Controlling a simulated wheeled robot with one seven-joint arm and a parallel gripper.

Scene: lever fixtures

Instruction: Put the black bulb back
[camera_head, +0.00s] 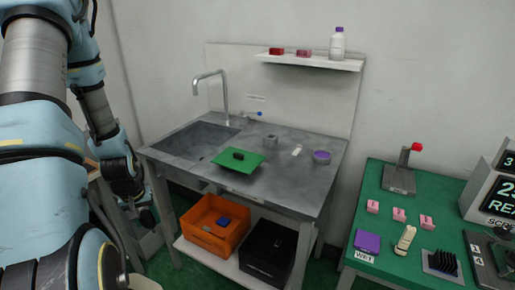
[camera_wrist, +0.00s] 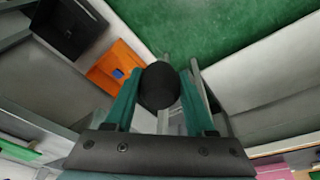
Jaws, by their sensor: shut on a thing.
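The black bulb (camera_wrist: 158,88) is a dark round ball in the wrist view. My gripper (camera_wrist: 160,80), with teal fingers, is shut on it, one finger on each side. The floor, the orange crate and the black crate show beyond it in the wrist view. In the head view my arm is at the left, and its wrist hangs left of the sink bench (camera_head: 190,171). The fingers and the bulb are too small and dark to make out clearly there.
A green mat (camera_head: 251,170) with a dark block lies on the bench, near the sink (camera_head: 195,139). An orange crate (camera_head: 210,243) and a black crate (camera_head: 272,255) stand below. A green table (camera_head: 376,181) at right carries a red-knobbed lever fixture (camera_head: 400,177) and several small items.

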